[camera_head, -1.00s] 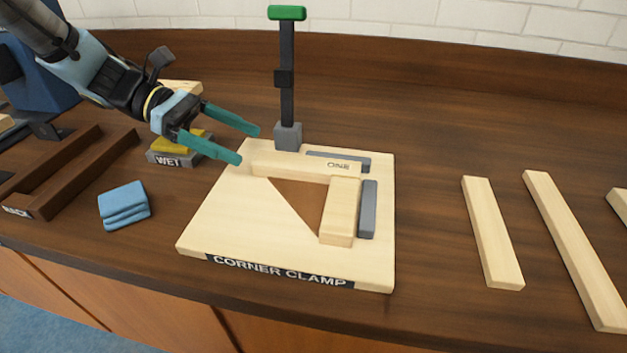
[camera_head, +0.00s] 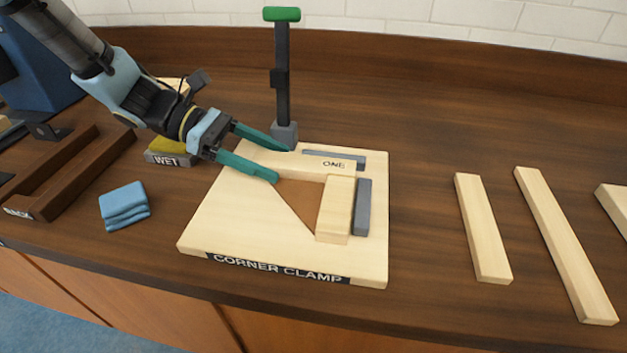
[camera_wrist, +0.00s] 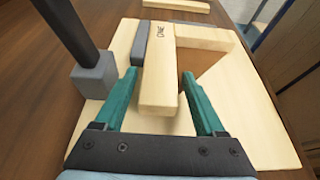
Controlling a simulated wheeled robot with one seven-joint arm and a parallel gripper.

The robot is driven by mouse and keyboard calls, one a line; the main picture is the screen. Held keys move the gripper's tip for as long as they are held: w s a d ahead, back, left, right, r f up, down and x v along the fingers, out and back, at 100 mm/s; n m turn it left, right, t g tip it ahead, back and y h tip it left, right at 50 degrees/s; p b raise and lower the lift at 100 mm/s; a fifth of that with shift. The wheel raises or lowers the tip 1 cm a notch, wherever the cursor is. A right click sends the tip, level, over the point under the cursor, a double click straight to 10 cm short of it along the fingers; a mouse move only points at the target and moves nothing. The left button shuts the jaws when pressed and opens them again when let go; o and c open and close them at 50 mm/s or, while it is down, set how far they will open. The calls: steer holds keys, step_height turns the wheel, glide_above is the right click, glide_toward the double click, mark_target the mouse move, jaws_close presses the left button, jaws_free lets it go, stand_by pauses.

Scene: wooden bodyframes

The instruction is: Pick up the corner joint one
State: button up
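The corner joint marked ONE (camera_head: 337,203) is two pale wooden bars meeting at a right angle. It lies on the corner clamp board (camera_head: 215,221), against its two grey stops. My gripper (camera_head: 284,164) is open, with its teal fingers on either side of the left part of the joint's back bar. In the wrist view, the bar's end (camera_wrist: 159,97) lies between the open fingers (camera_wrist: 160,90), with a gap visible on both sides. I cannot tell how far the fingertips are above the board.
The clamp's dark post (camera_head: 282,85) with a green top stands just behind the joint. A yellow sponge on the WET block (camera_head: 166,159), a folded blue cloth (camera_head: 124,206) and a brown rack (camera_head: 50,200) are at left. Loose wooden bars (camera_head: 482,228) lie at right.

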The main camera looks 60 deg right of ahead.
jaws_close()
stand_by(0.3)
steer(key=shift+r, duration=0.1)
step_height(320, 180, up, 28)
steer(key=b, duration=0.1)
steer(key=shift+b, duration=0.3)
